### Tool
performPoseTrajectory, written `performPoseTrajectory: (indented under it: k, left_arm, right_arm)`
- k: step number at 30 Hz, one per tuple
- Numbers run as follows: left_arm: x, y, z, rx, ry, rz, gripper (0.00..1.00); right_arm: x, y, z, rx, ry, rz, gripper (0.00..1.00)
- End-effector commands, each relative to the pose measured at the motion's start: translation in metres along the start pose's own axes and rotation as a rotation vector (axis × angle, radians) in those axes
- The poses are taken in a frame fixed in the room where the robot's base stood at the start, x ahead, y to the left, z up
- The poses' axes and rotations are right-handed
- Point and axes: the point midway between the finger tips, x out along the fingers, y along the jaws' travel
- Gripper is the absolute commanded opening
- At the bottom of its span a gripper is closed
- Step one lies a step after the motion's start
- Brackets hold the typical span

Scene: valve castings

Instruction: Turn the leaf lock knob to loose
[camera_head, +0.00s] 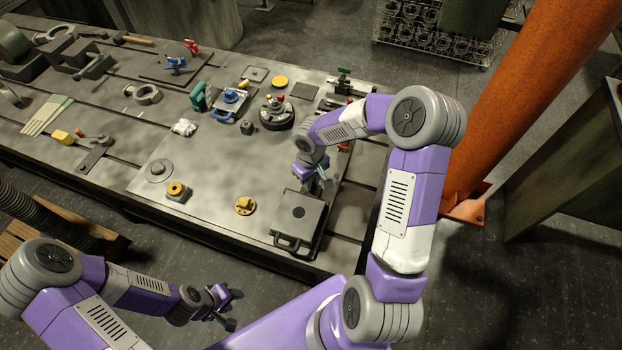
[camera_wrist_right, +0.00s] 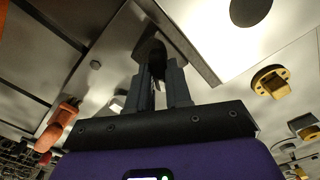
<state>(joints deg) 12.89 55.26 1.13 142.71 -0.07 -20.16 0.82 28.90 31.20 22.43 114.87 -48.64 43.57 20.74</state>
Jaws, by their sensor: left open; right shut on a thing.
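My right gripper (camera_head: 320,183) is low at the back edge of a square grey plate (camera_head: 283,222) with a black disc and a front handle. In the right wrist view the fingers (camera_wrist_right: 158,75) are shut on a dark rounded knob (camera_wrist_right: 150,50) beside that plate's edge. It appears to be the leaf lock knob; the fingers partly cover it, and its turn position cannot be read. In the head view the gripper hides it. My left gripper (camera_head: 232,308) is open and empty, in front of the table and away from the plate.
A yellow flanged part (camera_head: 245,206) lies left of the plate, and also shows in the wrist view (camera_wrist_right: 270,80). A yellow-topped block (camera_head: 177,191) and a round grey disc (camera_head: 159,170) are further left. A round dark fixture (camera_head: 276,112) stands behind.

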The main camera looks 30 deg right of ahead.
Motion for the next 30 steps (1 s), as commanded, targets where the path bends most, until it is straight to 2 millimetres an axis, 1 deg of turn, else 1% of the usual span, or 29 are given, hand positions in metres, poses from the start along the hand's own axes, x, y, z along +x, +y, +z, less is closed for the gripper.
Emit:
performPoseTrajectory:
  k: [9,15,21,30]
  left_arm:
    - [-0.011,0.004,0.001,0.000,0.000,0.000,0.43]
    - [-0.015,0.006,0.001,0.000,0.000,0.000,0.43]
    - [-0.018,0.007,0.001,0.000,0.000,0.000,0.43]
    - [-0.019,0.007,0.001,0.000,0.000,0.000,0.43]
  right_arm:
    - [-0.002,0.000,-0.001,-0.244,0.003,0.001,0.00]
    - [-0.002,0.000,-0.001,-0.361,0.002,0.001,0.00]
    - [-0.001,0.000,-0.001,-0.430,0.003,0.001,0.00]
    - [-0.001,0.000,-0.001,-0.458,0.004,0.001,0.00]
